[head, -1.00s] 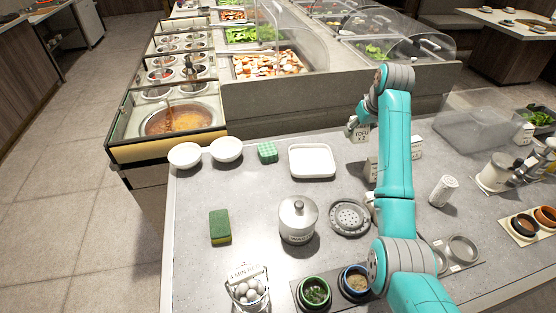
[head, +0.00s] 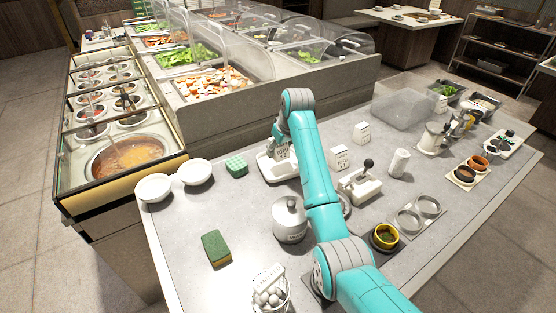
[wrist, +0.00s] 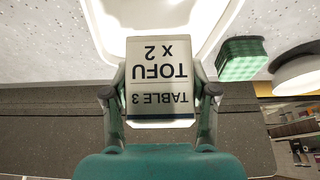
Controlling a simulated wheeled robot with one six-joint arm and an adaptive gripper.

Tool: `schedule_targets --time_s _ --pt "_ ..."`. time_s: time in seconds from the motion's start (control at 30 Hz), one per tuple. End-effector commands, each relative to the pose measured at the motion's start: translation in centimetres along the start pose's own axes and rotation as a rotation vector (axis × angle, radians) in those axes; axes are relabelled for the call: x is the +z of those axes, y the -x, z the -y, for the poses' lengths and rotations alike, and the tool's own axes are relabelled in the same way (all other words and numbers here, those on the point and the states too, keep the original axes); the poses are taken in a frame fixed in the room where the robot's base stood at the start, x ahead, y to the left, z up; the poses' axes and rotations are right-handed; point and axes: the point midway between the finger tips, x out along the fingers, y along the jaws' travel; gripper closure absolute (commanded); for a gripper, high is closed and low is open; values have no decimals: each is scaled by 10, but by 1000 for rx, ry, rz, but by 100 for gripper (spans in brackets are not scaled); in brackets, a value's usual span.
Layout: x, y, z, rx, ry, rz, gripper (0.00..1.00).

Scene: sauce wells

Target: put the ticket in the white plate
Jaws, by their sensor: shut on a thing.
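The ticket (wrist: 160,72) is a pale card marked "TABLE 3, TOFU x 2", upside down in the wrist view. My gripper (wrist: 160,95) is shut on it, one finger at each side. In the head view my gripper (head: 283,152) holds the ticket at the white plate (head: 265,172), which my arm partly covers. The plate's bright rim (wrist: 100,35) shows behind the ticket in the wrist view. I cannot tell whether the ticket touches the plate.
A green checkered block (head: 237,166) and two white bowls (head: 195,172) stand left of the plate. A lidded pot (head: 290,220) stands in front. Two other white cards (head: 362,133) stand to the right. A sponge (head: 216,249) lies at front left.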

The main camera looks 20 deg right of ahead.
Motion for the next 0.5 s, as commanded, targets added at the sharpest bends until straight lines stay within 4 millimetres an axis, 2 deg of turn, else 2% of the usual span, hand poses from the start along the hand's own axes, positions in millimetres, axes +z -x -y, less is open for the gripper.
schedule_targets --time_s 0.3,0.5 --pt "18 -40 0 -1 0 3 78" --pt "18 -43 0 0 0 0 78"
